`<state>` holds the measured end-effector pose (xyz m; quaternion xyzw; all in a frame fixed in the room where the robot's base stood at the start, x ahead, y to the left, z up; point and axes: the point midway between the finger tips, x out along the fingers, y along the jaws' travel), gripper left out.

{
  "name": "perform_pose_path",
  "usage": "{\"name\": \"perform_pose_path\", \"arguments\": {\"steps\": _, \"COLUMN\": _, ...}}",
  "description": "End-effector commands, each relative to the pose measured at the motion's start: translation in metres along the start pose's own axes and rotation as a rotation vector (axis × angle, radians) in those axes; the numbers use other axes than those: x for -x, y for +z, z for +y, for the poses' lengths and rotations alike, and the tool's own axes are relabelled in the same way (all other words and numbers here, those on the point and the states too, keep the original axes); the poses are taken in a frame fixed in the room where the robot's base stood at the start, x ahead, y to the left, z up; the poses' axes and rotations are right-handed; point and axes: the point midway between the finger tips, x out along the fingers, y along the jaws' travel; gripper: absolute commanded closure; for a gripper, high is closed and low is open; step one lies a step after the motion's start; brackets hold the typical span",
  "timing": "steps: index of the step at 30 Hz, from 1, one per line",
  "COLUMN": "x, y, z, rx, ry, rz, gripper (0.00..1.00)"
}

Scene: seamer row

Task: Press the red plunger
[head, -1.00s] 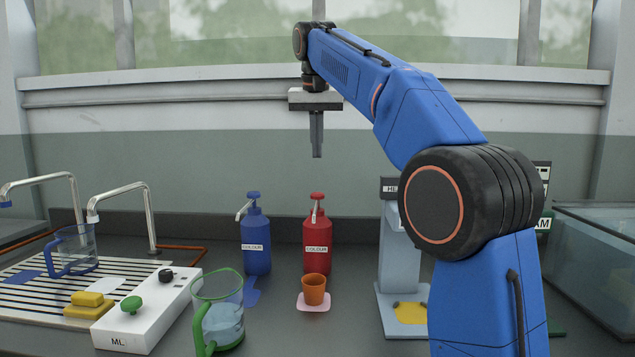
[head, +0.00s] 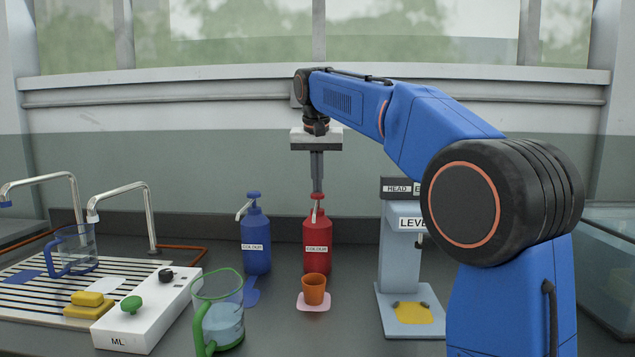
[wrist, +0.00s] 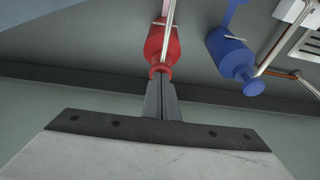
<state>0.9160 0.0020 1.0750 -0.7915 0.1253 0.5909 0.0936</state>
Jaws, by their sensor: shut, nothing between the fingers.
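The red plunger (head: 317,196) tops a red pump bottle (head: 316,232) labelled COLOUR, with a pale spout at its front. My gripper (head: 317,188) is shut and empty, pointing straight down with its fingertips at the top of the red plunger. In the wrist view the fingertips (wrist: 160,84) meet the plunger head (wrist: 160,71); whether they touch it I cannot tell. An orange cup (head: 314,289) stands on a pink mat (head: 314,307) in front of the red bottle.
A blue pump bottle (head: 256,243) stands just left of the red one. A green-handled jug (head: 218,312) and a white control box (head: 146,312) are front left. A grey stand (head: 397,255) is to the right. A wall is behind.

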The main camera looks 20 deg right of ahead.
Motion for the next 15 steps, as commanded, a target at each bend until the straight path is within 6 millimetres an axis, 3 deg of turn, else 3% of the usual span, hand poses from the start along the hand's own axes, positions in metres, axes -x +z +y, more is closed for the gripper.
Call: {"name": "perform_pose_path", "arguments": {"steps": 15, "x": -0.024, "y": 0.007, "z": 0.000, "rx": 0.000, "ry": 0.001, "rz": -0.003, "gripper": 1.00}}
